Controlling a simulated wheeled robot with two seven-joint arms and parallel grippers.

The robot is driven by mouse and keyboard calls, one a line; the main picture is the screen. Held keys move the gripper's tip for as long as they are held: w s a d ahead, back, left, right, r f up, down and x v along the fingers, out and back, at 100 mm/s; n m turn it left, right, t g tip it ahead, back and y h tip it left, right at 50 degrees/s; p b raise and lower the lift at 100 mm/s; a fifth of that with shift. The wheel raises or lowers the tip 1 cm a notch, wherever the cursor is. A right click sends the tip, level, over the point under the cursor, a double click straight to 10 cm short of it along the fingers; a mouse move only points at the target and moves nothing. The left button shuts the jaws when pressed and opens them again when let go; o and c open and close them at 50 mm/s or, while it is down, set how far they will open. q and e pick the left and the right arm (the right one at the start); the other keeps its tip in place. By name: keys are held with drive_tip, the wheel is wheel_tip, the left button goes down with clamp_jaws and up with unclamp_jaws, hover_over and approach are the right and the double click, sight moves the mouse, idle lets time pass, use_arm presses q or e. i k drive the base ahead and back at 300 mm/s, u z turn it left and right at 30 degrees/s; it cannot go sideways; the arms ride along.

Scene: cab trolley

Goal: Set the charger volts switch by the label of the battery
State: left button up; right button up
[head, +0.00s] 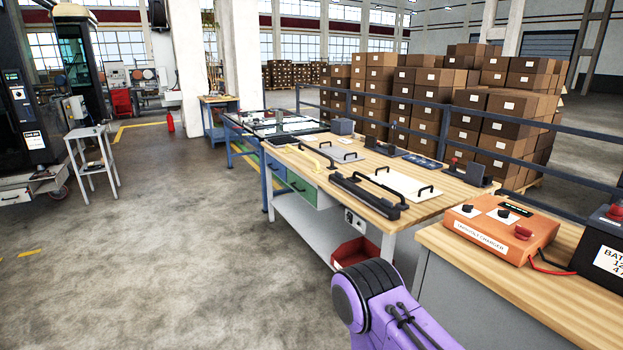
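An orange charger (503,229) stands on the wooden bench at the right. Its front label reads as a charger name, only partly legible. Its top has two black knobs on white plates, a dark strip and a red knob at the right; which knob is the volts switch I cannot tell. A dark battery (604,255) is cut off by the right edge. Its white label (612,262) shows "BAT", "12" and "4", with the rest out of frame. Red and black leads run between charger and battery. A purple arm link of mine shows at the bottom; neither gripper is in view.
A longer wooden workbench (446,204) with panels, black handles and rails stands left of the charger bench. A red bin (354,252) is below it. A blue railing and stacked boxes (500,125) stand behind. The concrete floor at left is clear, with a small white trolley (88,132) beyond.

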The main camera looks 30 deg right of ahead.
sight(466, 208)
drive_tip(key=z, duration=0.4)
drive_tip(key=i, duration=1.05)
drive_tip(key=z, duration=1.6)
drive_tip(key=i, duration=1)
drive_tip(key=z, duration=0.85)
